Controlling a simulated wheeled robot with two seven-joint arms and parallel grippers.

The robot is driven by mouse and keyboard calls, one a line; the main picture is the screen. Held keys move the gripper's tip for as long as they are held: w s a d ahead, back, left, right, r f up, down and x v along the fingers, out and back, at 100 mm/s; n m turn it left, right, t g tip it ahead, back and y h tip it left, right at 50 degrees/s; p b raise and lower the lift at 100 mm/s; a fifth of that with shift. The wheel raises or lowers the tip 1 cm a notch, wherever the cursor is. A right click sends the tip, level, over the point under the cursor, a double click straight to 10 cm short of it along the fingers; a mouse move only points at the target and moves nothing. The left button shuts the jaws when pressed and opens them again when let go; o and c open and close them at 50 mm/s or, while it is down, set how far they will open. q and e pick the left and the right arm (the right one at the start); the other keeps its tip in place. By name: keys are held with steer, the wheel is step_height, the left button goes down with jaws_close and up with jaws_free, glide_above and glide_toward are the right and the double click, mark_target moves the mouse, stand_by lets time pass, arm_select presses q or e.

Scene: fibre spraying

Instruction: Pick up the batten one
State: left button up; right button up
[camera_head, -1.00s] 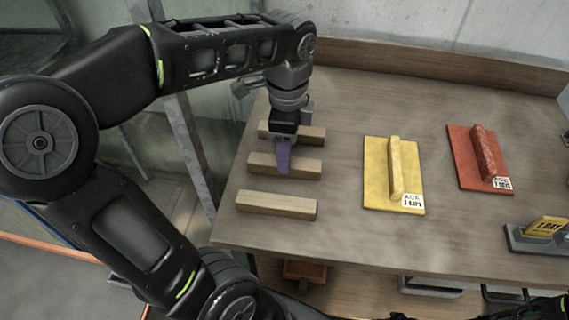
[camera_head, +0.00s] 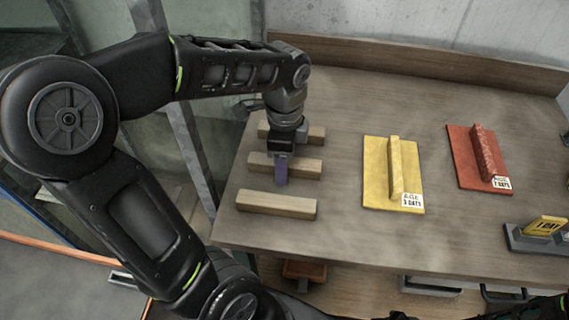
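Three wooden battens lie crosswise in a row at the left end of the table: a far batten (camera_head: 314,135), a middle batten (camera_head: 306,168) and a near batten (camera_head: 276,204). My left gripper (camera_head: 281,178) points down at the middle batten, its purple finger in front of the batten's near face. The gripper hides part of that batten. I cannot tell whether its fingers are open or shut, or whether they touch the wood. My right gripper does not show.
A yellow board with a handle (camera_head: 376,180) and a red board with a handle (camera_head: 464,160) lie right of the battens. A grey holder with a yellow block (camera_head: 545,226) stands at the right edge. The wooden table (camera_head: 340,236) is bare between them.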

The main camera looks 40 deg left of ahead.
arm_select(q)
steer(key=shift+c, duration=0.2)
jaws_close()
stand_by(0.6)
